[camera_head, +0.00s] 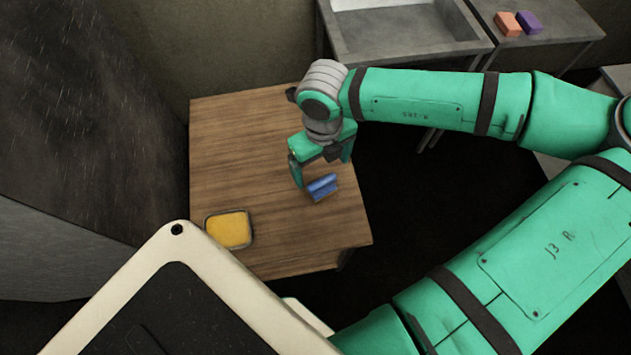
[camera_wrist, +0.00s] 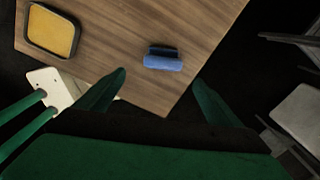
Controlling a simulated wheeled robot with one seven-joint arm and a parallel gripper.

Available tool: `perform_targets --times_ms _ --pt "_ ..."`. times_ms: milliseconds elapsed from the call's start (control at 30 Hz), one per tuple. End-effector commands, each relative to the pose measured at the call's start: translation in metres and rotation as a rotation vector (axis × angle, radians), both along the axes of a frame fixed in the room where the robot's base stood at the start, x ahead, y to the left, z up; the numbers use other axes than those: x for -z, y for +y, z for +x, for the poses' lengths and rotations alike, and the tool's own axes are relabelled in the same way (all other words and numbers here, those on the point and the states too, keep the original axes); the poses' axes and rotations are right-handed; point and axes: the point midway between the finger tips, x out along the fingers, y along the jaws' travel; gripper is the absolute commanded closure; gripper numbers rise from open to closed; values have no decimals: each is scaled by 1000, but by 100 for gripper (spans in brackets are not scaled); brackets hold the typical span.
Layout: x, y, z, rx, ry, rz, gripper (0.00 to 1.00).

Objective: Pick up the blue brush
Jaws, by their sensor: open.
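The blue brush (camera_head: 322,186) lies on the wooden table (camera_head: 235,150), towards its right side. My gripper (camera_head: 322,176) is above the table close to the brush, with its fingers spread and nothing between them that I can see. In the wrist view the brush (camera_wrist: 163,60) lies beyond the fingertips, between the lines of the two green fingers (camera_wrist: 160,78). The gap between fingers and brush is hard to judge. No part of the brush is hidden in the wrist view.
A dark-rimmed tray with a yellow filling (camera_head: 229,229) sits at the table's near left corner. A grey sink unit (camera_head: 400,35) stands behind. An orange block (camera_head: 508,24) and a purple block (camera_head: 530,22) lie on a grey surface at the back right. The table's left half is mostly clear.

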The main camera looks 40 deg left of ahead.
Motion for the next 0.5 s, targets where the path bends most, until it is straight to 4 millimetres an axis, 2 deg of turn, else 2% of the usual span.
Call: perform_targets --times_ms 300,500 --pt "44 2 -2 -4 3 0 12" --pt "55 4 -3 -8 3 1 12"
